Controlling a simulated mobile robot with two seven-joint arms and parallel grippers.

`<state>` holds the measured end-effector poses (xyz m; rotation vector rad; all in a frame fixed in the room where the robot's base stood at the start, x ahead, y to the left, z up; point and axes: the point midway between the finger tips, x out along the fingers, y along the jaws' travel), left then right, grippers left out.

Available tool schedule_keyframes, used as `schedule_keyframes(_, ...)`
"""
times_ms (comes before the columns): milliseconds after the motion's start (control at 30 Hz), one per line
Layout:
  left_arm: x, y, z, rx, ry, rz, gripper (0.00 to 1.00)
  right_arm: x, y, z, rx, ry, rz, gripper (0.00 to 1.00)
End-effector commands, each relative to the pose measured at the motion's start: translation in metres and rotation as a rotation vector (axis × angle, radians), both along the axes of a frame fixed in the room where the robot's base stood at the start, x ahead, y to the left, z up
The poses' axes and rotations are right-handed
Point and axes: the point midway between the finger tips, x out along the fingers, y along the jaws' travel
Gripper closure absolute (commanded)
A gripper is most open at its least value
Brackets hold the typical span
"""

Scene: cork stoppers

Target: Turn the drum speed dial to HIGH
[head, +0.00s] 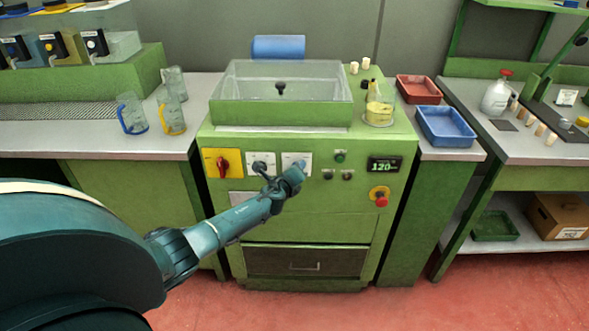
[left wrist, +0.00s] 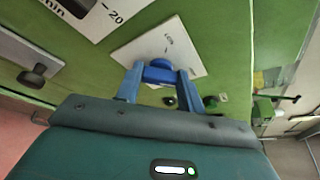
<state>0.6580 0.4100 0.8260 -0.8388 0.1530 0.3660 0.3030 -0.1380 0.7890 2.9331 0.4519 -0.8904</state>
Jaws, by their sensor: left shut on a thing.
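The drum speed dial is on a white plate (head: 289,158) on the front of the green machine. In the head view my left gripper (head: 297,173) hides the knob. In the left wrist view the dial's blue knob (left wrist: 160,71) sits between the two blue fingers, on the white plate (left wrist: 185,42) with small dark print too blurred to read for certain. The left gripper is shut on this knob. Which mark the knob points to cannot be told. The machine's display (head: 384,165) shows 120. My right gripper is in neither view.
A dial with a dark knob (head: 261,167) is just left of the gripper, and a red switch on a yellow plate (head: 209,163) is further left. Small buttons (head: 340,156) and a red stop button (head: 380,200) are to the right. A drawer (head: 305,262) is below.

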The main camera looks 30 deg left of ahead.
Motion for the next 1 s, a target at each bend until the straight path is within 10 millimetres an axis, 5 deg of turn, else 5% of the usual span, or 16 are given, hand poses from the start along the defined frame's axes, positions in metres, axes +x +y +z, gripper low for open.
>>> schedule_keyframes(267, 0.000, 0.000, -0.001, 0.005, 0.002, -0.001, 0.85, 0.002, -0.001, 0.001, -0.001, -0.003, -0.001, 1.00)
schedule_keyframes(300, 0.000, 0.000, -0.001, 0.006, 0.002, -0.001, 0.59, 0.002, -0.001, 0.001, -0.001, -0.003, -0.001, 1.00)
schedule_keyframes(533, 0.000, 0.000, -0.001, 0.003, 0.001, -0.001, 0.40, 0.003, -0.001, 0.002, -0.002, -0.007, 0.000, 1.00)
schedule_keyframes(1000, -0.019, -0.005, 0.009, 0.003, 0.001, -0.002, 0.40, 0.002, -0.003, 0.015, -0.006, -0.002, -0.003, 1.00)
